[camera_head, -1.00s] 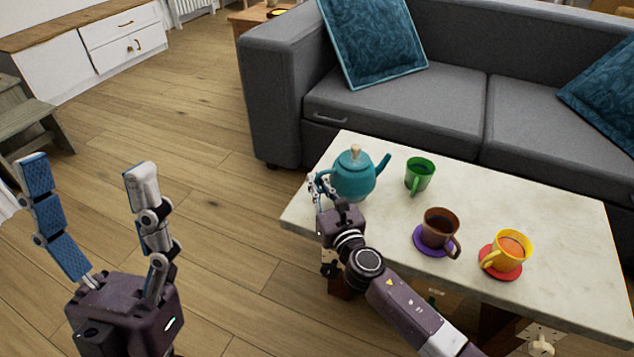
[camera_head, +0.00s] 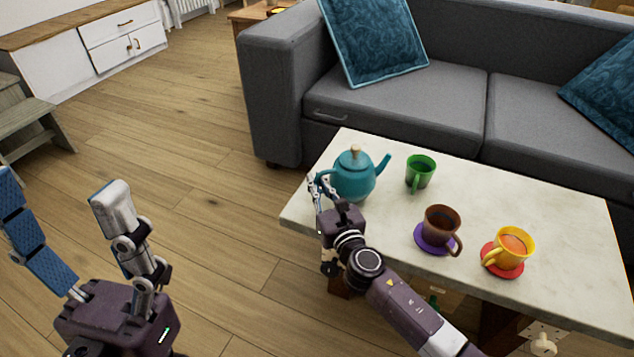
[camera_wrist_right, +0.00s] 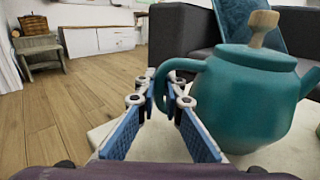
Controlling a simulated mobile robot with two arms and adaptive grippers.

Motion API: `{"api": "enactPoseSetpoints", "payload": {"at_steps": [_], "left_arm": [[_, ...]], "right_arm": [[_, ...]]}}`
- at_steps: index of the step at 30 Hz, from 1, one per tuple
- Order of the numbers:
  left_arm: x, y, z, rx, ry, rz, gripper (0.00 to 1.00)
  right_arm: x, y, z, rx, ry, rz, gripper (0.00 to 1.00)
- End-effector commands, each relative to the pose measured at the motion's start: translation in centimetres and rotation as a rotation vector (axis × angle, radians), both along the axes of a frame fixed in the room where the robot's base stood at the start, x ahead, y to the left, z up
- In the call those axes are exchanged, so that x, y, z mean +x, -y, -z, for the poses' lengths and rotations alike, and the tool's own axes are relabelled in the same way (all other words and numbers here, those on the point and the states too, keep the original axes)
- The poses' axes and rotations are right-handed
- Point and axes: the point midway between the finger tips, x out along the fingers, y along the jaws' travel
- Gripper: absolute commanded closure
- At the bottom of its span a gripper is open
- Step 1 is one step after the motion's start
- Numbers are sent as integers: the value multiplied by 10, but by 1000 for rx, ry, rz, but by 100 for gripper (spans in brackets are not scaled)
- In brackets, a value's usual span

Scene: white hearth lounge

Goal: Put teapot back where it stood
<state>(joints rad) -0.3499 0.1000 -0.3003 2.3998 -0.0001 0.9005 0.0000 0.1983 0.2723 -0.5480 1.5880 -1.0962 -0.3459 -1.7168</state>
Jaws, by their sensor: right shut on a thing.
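The teal teapot (camera_head: 354,176) with a wooden knob stands upright at the left end of the pale coffee table (camera_head: 572,225). Its spout points right. My right gripper (camera_head: 318,185) is at its left side, shut on the handle, and the teapot also shows in the right wrist view (camera_wrist_right: 255,95). In that view the handle passes between the fingertips (camera_wrist_right: 163,92). I cannot tell whether the teapot's base touches the table. My left gripper (camera_head: 75,220) is open and empty over the floor at the left.
A green cup (camera_head: 420,172) stands right of the teapot. A brown cup (camera_head: 441,224) on a purple saucer (camera_head: 426,240) and a yellow cup (camera_head: 512,246) on a red saucer (camera_head: 504,268) stand nearer the front. A grey sofa (camera_head: 270,90) borders the table's back.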

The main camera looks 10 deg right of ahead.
Motion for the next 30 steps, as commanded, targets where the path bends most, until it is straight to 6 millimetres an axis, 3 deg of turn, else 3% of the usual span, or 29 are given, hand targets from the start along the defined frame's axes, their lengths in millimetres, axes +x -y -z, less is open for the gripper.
{"api": "enactPoseSetpoints", "payload": {"at_steps": [18, 19, 24, 30], "left_arm": [[0, 0, 10, 0, -1, 1, 30], [0, 0, 10, 0, -2, 1, 30], [0, 0, 10, 0, -2, 1, 30], [0, 0, 10, 0, -2, 1, 30]], "right_arm": [[1, 0, 8, -4, 8, -1, 100], [1, 0, 7, -4, 8, -1, 90], [1, 0, 8, -2, 4, -1, 72], [0, 0, 9, -1, 2, 0, 72]]}}
